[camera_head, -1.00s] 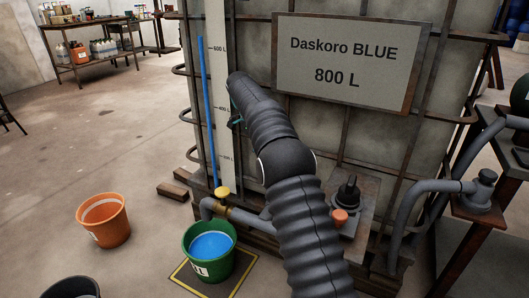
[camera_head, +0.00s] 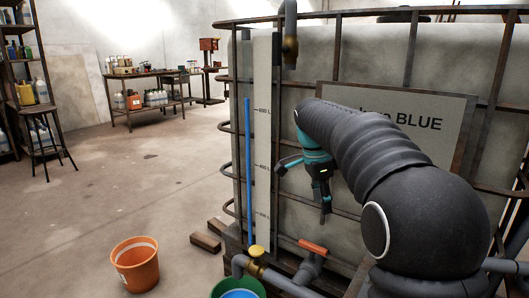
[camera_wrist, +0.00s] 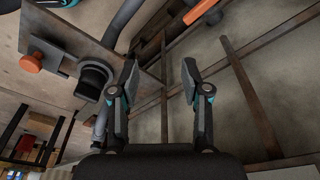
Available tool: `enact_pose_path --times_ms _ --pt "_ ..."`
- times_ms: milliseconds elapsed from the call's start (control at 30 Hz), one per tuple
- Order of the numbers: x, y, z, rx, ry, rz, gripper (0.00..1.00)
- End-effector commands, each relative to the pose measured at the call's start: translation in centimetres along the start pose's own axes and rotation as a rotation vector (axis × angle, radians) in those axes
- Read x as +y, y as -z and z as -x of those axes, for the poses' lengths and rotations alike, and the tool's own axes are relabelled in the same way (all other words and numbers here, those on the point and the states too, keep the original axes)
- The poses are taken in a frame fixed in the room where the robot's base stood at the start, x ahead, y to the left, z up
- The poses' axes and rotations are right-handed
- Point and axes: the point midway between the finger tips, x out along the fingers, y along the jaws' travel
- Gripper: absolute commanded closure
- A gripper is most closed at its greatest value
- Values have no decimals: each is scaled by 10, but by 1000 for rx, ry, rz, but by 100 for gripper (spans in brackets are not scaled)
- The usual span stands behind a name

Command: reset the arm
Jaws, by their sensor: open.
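My arm, dark and ribbed, reaches from the lower right across the front of the vat in the head view. My gripper (camera_head: 306,185), black with teal parts, hangs in front of the vat (camera_head: 345,60), left of its sign. In the wrist view my gripper (camera_wrist: 160,80) has its two fingers apart with nothing between them. The vat's rusty cage bars (camera_wrist: 250,95) lie beyond the fingers. The sign (camera_head: 460,110) is partly hidden by my arm; "BLUE" can be read.
A yellow-handled tap (camera_head: 257,252) is low on the vat, above a green bucket (camera_head: 225,288) of blue liquid. An orange bucket (camera_head: 136,265) stands on the floor at left. An orange knob (camera_wrist: 31,63) and black knob (camera_wrist: 94,78) show in the wrist view.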

Motion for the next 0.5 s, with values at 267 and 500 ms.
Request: enact_pose_path --times_ms 267,500 --pt "85 -1 26 -13 136 356 53" --pt "158 -10 25 22 253 658 53"
